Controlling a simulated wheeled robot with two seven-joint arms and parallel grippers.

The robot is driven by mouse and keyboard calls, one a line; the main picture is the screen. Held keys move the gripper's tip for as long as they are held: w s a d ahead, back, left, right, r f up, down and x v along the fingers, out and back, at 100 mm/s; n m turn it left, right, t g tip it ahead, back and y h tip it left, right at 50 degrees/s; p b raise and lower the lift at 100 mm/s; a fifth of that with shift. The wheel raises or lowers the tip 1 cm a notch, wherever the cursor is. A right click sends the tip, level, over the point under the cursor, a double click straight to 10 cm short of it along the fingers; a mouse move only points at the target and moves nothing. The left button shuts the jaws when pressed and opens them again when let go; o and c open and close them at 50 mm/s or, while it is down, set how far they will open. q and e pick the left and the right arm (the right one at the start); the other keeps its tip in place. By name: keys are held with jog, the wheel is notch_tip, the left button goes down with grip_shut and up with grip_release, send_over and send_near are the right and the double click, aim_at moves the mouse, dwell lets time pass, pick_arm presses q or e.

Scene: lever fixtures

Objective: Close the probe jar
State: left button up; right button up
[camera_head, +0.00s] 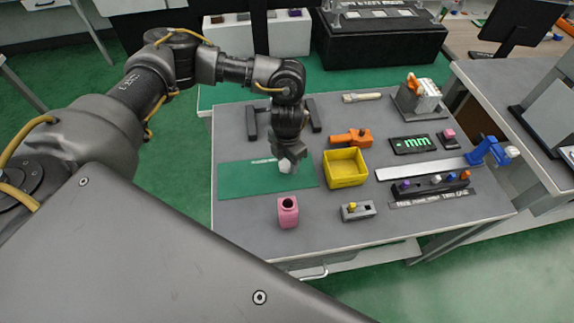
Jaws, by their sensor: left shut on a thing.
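A pink jar (288,211) stands upright near the front edge of the grey table, and its dark round opening shows at the top. My left gripper (287,162) points down above the green mat (240,181), behind the jar and apart from it. It is shut on a small white piece (286,166), which is partly hidden by the fingers. I cannot tell whether this piece is a lid. My right gripper is not in view.
A yellow tray (345,181) stands close to the right of the left gripper. An orange tool (351,138), a green display (411,144) and a blue clamp (485,152) lie farther right. The mat's left part is clear.

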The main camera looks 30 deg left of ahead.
pick_arm(q)
jog(key=s+d+r+b, duration=0.1)
jog(key=s+d+r, duration=0.6)
jog(key=d+r, duration=0.3)
jog(key=shift+d+r+b, duration=0.3)
jog(key=shift+d+b, duration=0.05)
jog(key=shift+d, duration=0.75)
jog(key=s+a+r+m, duration=0.1)
jog(key=a+m, duration=0.4)
jog(key=m, duration=1.1)
jog(key=s+a+r+m, duration=0.1)
jog(key=a+m, duration=0.5)
jog(key=m, duration=0.9)
jog(key=shift+a+r+m, duration=0.15)
jog(key=shift+r+m, duration=0.25)
jog(key=shift+r, duration=0.4)
